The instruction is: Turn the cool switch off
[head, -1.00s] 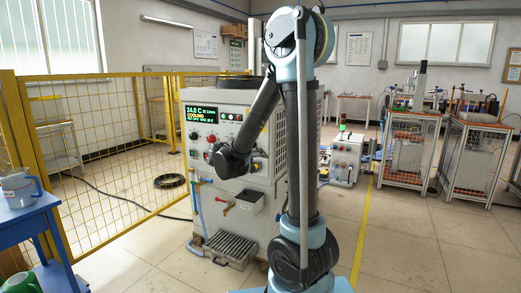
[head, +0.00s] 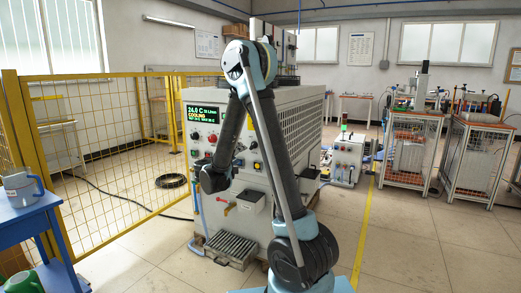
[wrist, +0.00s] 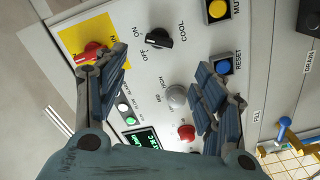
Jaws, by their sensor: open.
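The cool switch (wrist: 159,38) is a black rotary knob with a pale mark on the heater's panel, beside the words ON, OFF and COOL in the wrist view. I cannot tell surely which word its mark points at. My gripper (wrist: 160,78) is open and empty, its two fingers spread to either side below the knob in the picture, apart from it. In the head view my gripper (head: 213,181) is a dark shape in front of the heater's panel; its fingers and the switch cannot be made out there. The display (head: 204,115) reads 24.0 C and COOLING.
A red knob on a yellow plate (wrist: 98,30) lies near the left finger. A blue RESET button (wrist: 225,65), a grey knob (wrist: 177,95) and a red button (wrist: 186,131) are close by.

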